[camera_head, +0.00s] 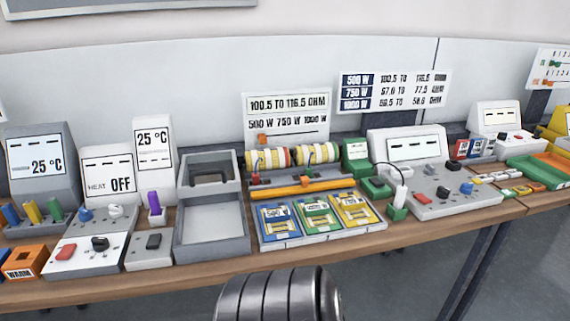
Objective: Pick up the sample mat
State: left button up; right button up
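No item is clearly marked as the sample mat, and I cannot tell which one it is. A dark grey flat piece (210,176) lies in the back compartment of a grey two-part box (243,222) left of the middle. The box's larger front compartment looks empty. To its right, a white tray (266,243) holds a blue card (278,236) marked 500 W, a green card (317,229) and a yellow card (356,220), side by side. Neither of my grippers shows. Only a ribbed metal part, apparently mine, shows at the bottom middle.
An orange bar (303,187) and striped rolls (268,159) stand behind the cards. Left are control boxes, including a HEAT OFF display (111,174). Right are a knobbed grey console (436,192) and a green tray (535,172). A narrow wooden strip runs along the table's (130,284) front.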

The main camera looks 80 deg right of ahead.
aim_at(277, 221)
jog(key=k+z, duration=0.1)
jog(key=z, duration=2.8)
